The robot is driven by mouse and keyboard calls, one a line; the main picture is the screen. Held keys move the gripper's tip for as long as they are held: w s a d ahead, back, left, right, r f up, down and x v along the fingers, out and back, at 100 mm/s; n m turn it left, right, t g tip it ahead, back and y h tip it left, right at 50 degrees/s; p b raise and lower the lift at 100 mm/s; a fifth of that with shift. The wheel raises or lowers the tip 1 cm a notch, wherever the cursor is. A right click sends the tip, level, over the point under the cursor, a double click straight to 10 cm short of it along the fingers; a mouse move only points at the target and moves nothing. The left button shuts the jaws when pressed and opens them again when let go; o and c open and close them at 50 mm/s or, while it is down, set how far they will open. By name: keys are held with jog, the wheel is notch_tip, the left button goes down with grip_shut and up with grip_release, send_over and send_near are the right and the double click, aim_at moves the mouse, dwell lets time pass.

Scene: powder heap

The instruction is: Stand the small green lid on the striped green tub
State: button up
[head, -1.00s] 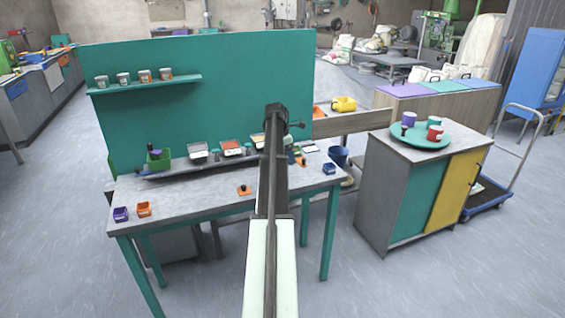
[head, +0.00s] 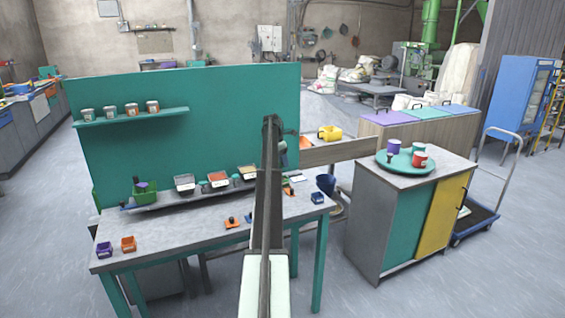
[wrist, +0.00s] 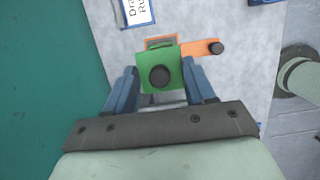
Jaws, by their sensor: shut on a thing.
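The small green lid (wrist: 174,80) is a flat square plate with a dark round knob. My gripper (wrist: 160,73) is shut on it, with one blue finger at each side in the wrist view. The lid is above the grey bench (head: 187,238), over or beside an orange tub (wrist: 160,42); the height gap cannot be told. In the head view my arm hides the gripper and the lid. I cannot make out stripes on any green tub. A green container (head: 146,197) with a dark purple thing in it stands on the bench ledge at the left.
An orange lid (wrist: 203,48) with a dark knob lies near the gripper. Purple (head: 104,250), orange (head: 128,244) and blue (head: 317,198) tubs stand on the bench. A teal panel (head: 200,85) rises behind. A turntable (head: 406,165) with cups stands on the right cabinet.

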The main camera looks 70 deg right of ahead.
jog(key=shift+f, duration=3.1)
jog(key=shift+f, duration=0.45)
jog(key=o, duration=1.1)
jog(key=shift+o, duration=0.3)
jog(key=shift+o, duration=1.2)
jog(key=shift+r, duration=0.1)
jog(key=shift+r, duration=3.4)
